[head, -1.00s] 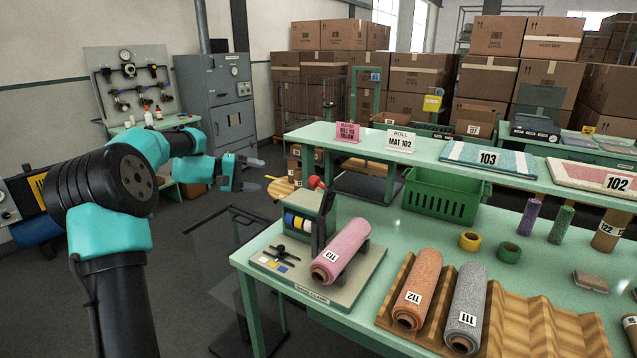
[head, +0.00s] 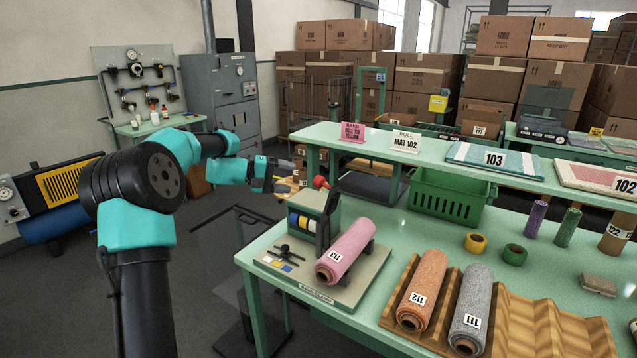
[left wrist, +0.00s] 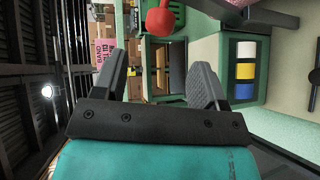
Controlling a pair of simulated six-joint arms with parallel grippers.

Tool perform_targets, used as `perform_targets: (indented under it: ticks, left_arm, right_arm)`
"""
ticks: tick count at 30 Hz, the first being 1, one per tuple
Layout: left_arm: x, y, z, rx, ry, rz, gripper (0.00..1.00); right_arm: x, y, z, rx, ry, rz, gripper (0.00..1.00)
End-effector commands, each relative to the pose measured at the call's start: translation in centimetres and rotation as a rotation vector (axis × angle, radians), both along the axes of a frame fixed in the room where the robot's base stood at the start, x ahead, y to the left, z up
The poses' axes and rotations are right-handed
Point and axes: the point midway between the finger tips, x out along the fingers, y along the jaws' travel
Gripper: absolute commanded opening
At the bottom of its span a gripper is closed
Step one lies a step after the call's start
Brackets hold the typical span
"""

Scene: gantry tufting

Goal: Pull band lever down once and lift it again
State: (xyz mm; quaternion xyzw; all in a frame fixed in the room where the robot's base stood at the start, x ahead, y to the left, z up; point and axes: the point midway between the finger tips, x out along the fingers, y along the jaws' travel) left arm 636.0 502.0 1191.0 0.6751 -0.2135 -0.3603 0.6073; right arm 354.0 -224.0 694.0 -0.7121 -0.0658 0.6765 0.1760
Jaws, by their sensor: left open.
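The band lever ends in a round red knob (head: 319,182). The knob also shows at the top of the left wrist view (left wrist: 160,20). My left gripper (head: 284,176) is open and empty, just left of the knob and apart from it. In the left wrist view the knob lies ahead, beyond the gap between the spread fingers (left wrist: 160,78). A pink roll (head: 346,250) labelled 113 lies in the station's cradle. My right gripper is out of view.
A green shelf (head: 350,142) with a pink sign (head: 353,132) runs behind the station. A green crate (head: 446,197) stands right of it. Rolls 112 (head: 422,290) and 111 (head: 470,307) lie on a wavy wooden rack.

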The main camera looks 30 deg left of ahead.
Motion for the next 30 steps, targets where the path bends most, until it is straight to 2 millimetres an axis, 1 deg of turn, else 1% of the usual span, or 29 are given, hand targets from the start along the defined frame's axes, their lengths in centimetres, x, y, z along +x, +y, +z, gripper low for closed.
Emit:
perform_targets:
  ticks: [3,15,21,30]
  left_arm:
    - [1.4,-1.6,-0.5,0.000,0.000,-0.003,0.66]
    - [5.5,-6.2,-1.9,0.000,-0.001,-0.002,0.66]
    - [6.4,-7.2,-2.2,0.000,-0.001,0.000,0.66]
    - [6.5,-7.3,-2.3,0.001,-0.001,0.001,0.65]
  right_arm:
    - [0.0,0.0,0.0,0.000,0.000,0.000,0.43]
    - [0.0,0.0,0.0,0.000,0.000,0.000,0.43]
    - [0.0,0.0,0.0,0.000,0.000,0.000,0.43]
    - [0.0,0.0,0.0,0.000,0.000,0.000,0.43]
